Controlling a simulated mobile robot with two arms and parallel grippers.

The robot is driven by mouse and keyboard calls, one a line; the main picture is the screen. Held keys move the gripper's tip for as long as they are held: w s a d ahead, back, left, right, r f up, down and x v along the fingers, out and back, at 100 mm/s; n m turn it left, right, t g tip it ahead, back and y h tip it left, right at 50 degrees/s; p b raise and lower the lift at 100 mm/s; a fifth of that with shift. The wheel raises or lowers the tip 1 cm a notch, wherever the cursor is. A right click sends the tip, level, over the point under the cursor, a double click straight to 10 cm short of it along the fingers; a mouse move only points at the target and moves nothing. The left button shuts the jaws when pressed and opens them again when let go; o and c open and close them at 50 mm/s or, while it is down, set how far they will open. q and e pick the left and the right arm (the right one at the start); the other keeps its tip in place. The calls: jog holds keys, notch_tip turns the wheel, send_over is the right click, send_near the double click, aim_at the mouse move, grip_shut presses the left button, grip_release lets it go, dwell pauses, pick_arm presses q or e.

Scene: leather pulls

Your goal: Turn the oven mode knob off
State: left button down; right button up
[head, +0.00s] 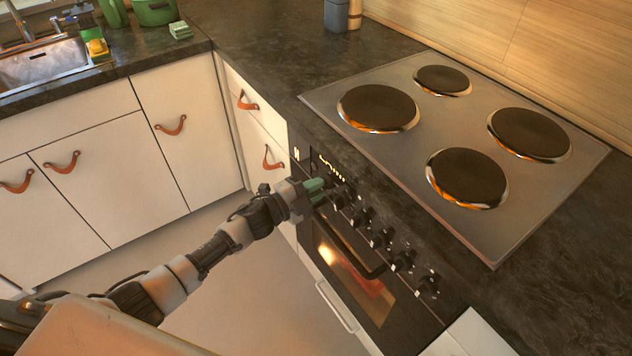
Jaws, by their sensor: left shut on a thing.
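The oven (345,270) is built in below the dark counter, with a row of black knobs along its control panel. My left gripper (321,189) reaches in from the left, its green fingers at the left end of this row. It is shut on a knob there, which the fingers mostly hide. I cannot read the knob's markings or which way it points. Several other knobs, such as the one at the right end (428,286), show clear of the gripper. My right gripper is not in view.
A cooktop (470,210) with round dark plates lies on the counter above the oven. White cabinets (160,125) with leather pulls stand at left and behind my arm. A sink (45,65) is at the upper left. The floor (235,280) before the oven is clear.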

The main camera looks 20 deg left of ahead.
pick_arm(q)
jog(key=n+p, duration=0.2)
jog(key=n, duration=0.1)
jog(key=shift+r+n, duration=0.1)
jog(key=shift+n, duration=0.3)
jog(key=n+p, duration=0.1)
jog(key=n, duration=0.1)
jog(key=shift+n, duration=0.3)
jog(key=n+p, duration=0.1)
jog(key=n, duration=0.2)
jog(key=shift+n, duration=0.3)
jog(key=shift+a+n+p, duration=0.1)
jog(key=shift+n+p, duration=0.2)
jog(key=shift+n, duration=1.2)
jog(key=c, duration=1.1)
grip_release()
jog(key=shift+c, duration=0.2)
jog(key=v, duration=1)
jog(key=shift+s+a, duration=0.25)
jog(key=shift+s, duration=0.05)
